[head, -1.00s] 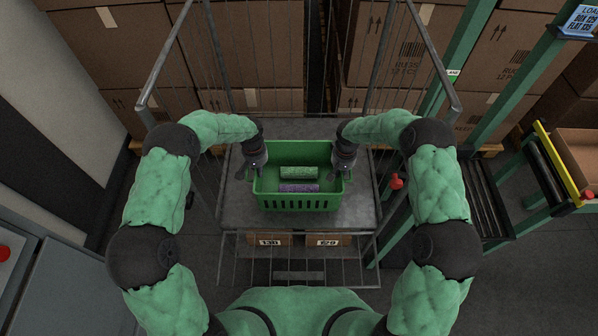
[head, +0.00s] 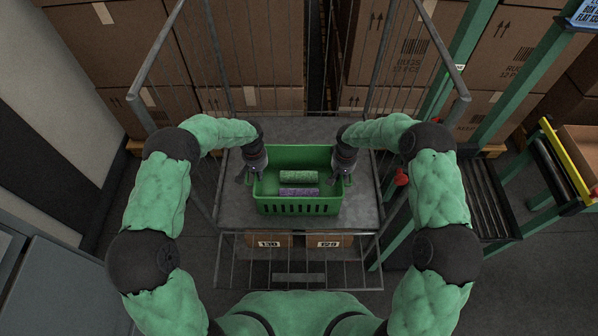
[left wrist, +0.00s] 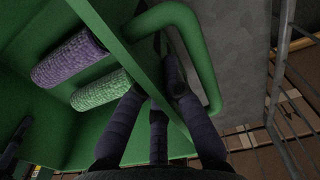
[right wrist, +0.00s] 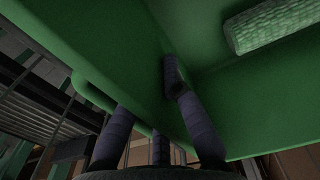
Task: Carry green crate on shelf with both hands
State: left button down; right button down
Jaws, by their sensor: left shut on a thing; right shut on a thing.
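The green crate (head: 298,207) is over the grey deck of a wire-sided shelf cart (head: 235,212). Whether it touches the deck I cannot tell. It holds a green roll (head: 298,177) and a purple roll (head: 299,192), also visible in the left wrist view. My left gripper (head: 250,175) is shut on the crate's left side. In the left wrist view its fingers (left wrist: 158,85) straddle the rim by the looped green handle (left wrist: 205,60). My right gripper (head: 346,173) is shut on the crate's right side; in the right wrist view its fingers (right wrist: 172,90) straddle that wall.
Wire side rails (head: 205,45) flank the cart. Boxes labelled with numbers (head: 325,241) sit on a lower level. Stacked cartons (head: 400,50) stand behind. A green-framed roller conveyor (head: 480,190) is at right, a grey cabinet (head: 55,285) at left.

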pick_arm(q)
jog(key=shift+f, duration=0.25)
pick_arm(e)
jog(key=shift+w+f, duration=0.1)
jog(key=shift+f, duration=0.15)
pick_arm(q)
jog(key=c, duration=1.4)
grip_release()
jog(key=shift+r, duration=0.1)
pick_arm(e)
jog(key=c, duration=1.4)
grip_release()
jog(key=shift+r, duration=0.1)
pick_arm(q)
notch_tip(320, 180, up, 12)
jog(key=shift+f, duration=0.1)
pick_arm(e)
notch_tip(320, 180, up, 12)
jog(key=shift+f, duration=0.1)
